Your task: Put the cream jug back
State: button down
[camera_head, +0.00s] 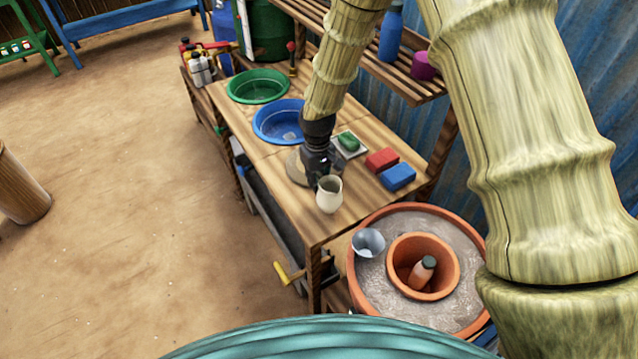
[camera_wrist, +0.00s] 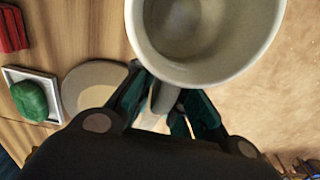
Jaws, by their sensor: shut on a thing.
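The cream jug (camera_head: 329,194) is upright over the front part of the wooden table (camera_head: 300,222). My gripper (camera_head: 322,172) is shut on the jug on its far side. In the wrist view the jug (camera_wrist: 205,40) fills the top, and the gripper fingers (camera_wrist: 165,108) close around what looks like its handle. A round pale disc (camera_head: 298,166) lies on the table beside and partly behind my gripper; it also shows in the wrist view (camera_wrist: 88,88). I cannot tell whether the jug's base touches the table.
A blue basin (camera_head: 262,127) and a green basin (camera_head: 236,90) stand farther back. A white dish with a green lump (camera_head: 348,142), a red block (camera_head: 382,160) and a blue block (camera_head: 398,177) lie to the right. A clay pot cooler (camera_head: 355,270) stands off the table's near end.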

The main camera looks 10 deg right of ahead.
jog(key=shift+w+d, duration=0.15)
jog(key=shift+w, duration=0.15)
jog(key=shift+f+p, duration=0.9)
jog(key=shift+f, duration=0.85)
jog(key=shift+f, duration=0.2)
jog(key=c, duration=1.5)
grip_release()
jog(key=shift+o, duration=0.2)
jog(key=shift+r, duration=0.1)
jog(key=shift+r+b, duration=2.1)
jog(key=shift+r, duration=4)
